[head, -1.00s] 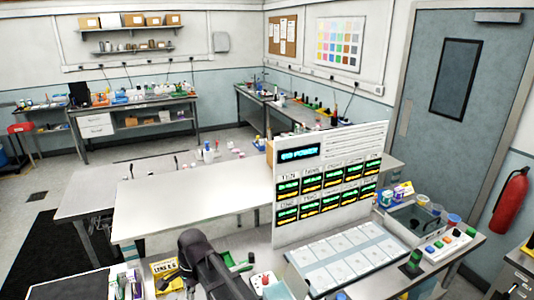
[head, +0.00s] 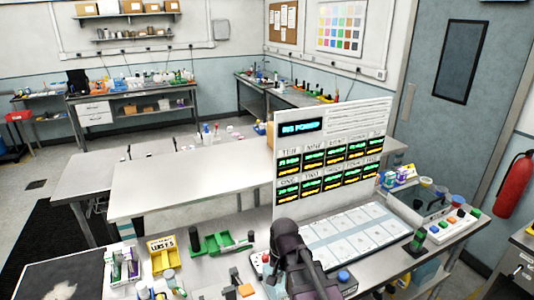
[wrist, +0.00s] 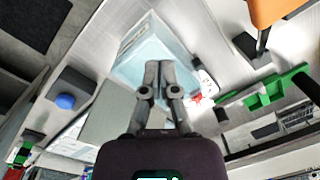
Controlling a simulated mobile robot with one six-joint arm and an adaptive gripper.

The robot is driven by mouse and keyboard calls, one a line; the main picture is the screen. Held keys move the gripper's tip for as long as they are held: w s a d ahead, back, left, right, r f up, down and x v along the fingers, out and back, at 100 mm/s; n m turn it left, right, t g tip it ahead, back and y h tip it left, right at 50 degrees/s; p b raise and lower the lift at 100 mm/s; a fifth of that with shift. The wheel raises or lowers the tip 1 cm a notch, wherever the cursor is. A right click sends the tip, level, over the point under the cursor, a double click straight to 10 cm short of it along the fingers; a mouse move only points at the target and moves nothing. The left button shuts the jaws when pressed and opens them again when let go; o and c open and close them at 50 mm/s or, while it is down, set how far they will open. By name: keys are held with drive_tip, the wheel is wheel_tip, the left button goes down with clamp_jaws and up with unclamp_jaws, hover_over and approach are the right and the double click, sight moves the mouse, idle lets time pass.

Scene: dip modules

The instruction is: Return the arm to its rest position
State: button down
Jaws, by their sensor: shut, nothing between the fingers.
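My dark arm (head: 292,255) rises at the bottom middle of the head view, in front of the panel of white tiles. Its gripper end cannot be made out there. In the wrist view my gripper (wrist: 158,72) has its two grey fingers together, with nothing between them. Behind the fingertips is a pale blue and white surface (wrist: 135,55), with bench top around it.
A display board (head: 330,150) stands upright behind the tiled panel (head: 350,235). A green tray (head: 215,244) and a yellow box (head: 162,255) lie left of my arm. A blue-topped button (head: 344,277) is close on its right. The bench at the back left (head: 185,180) is mostly clear.

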drive_tip(key=s+d+f+n+b, duration=0.1)
drive_tip(key=d+f+b, duration=0.1)
drive_tip(key=d, duration=0.5)
drive_tip(key=s+d+f+n+b, duration=0.1)
drive_tip(key=s+d+f+b, duration=0.1)
drive_tip(key=d, duration=0.4)
drive_tip(key=shift+s+d+f+n+h, duration=0.15)
drive_tip(key=shift+d+f+n+h, duration=0.15)
drive_tip(key=shift+d+n+h, duration=0.1)
